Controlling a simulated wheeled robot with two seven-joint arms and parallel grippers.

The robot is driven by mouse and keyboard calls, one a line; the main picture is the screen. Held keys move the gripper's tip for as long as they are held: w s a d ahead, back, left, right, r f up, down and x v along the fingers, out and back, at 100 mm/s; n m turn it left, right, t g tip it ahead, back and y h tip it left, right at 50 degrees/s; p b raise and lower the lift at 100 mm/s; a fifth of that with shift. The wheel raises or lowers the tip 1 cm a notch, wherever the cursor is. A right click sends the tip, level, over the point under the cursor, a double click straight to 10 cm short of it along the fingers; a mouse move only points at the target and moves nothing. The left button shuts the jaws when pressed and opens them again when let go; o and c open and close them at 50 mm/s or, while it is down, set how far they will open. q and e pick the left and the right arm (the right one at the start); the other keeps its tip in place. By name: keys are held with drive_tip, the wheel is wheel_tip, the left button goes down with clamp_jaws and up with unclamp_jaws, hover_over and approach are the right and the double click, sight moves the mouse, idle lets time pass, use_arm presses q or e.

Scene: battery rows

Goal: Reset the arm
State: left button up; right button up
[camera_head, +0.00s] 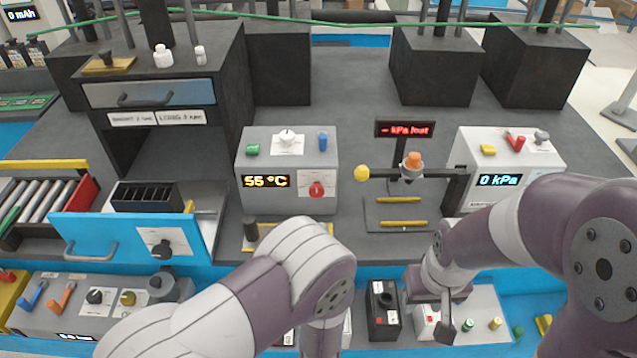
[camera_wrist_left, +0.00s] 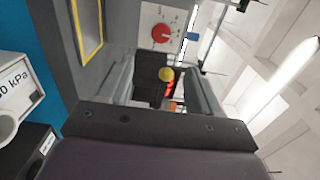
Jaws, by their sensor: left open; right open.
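My left arm (camera_head: 240,295) reaches in from the lower left of the head view and bends down at the front edge; its gripper is hidden there. In the left wrist view the left gripper (camera_wrist_left: 160,92) is open, its two grey fingers apart with nothing held between them. A yellow ball (camera_wrist_left: 166,74) shows beyond the fingers. My right arm (camera_head: 540,225) comes in from the right. Its gripper (camera_head: 436,312) is open and points down over the front blue-edged shelf, by a small white box (camera_head: 425,322). Whether its fingers touch the box cannot be told.
A 55 °C box (camera_head: 262,160) stands mid-table, with a balance-like stand (camera_head: 410,178) and a 0 kPa box (camera_head: 515,150) to its right. A dark cabinet (camera_head: 228,95) and an open blue drawer (camera_head: 95,225) are at left. A black battery (camera_head: 383,312) stands beside the right gripper.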

use_arm(q)
drive_tip(key=w+a+n+g+h, duration=0.1)
drive_tip(key=w+a+n+g, duration=0.2)
drive_tip(key=a+n+g, duration=0.45)
drive_tip(key=s+a+r+n+g, duration=0.1)
drive_tip(key=s+a+n+g, duration=0.3)
drive_tip(key=s, duration=0.4)
drive_tip(key=s+a+r+n+g+y, duration=0.1)
drive_tip(key=s+a+r+n+g, duration=0.1)
drive_tip(key=s+a+n+g, duration=0.3)
drive_tip(key=s+a+n, duration=0.1)
drive_tip(key=s+a, duration=0.1)
drive_tip(key=s, duration=0.2)
drive_tip(key=shift+s+r, duration=0.15)
drive_tip(key=shift+r, duration=0.05)
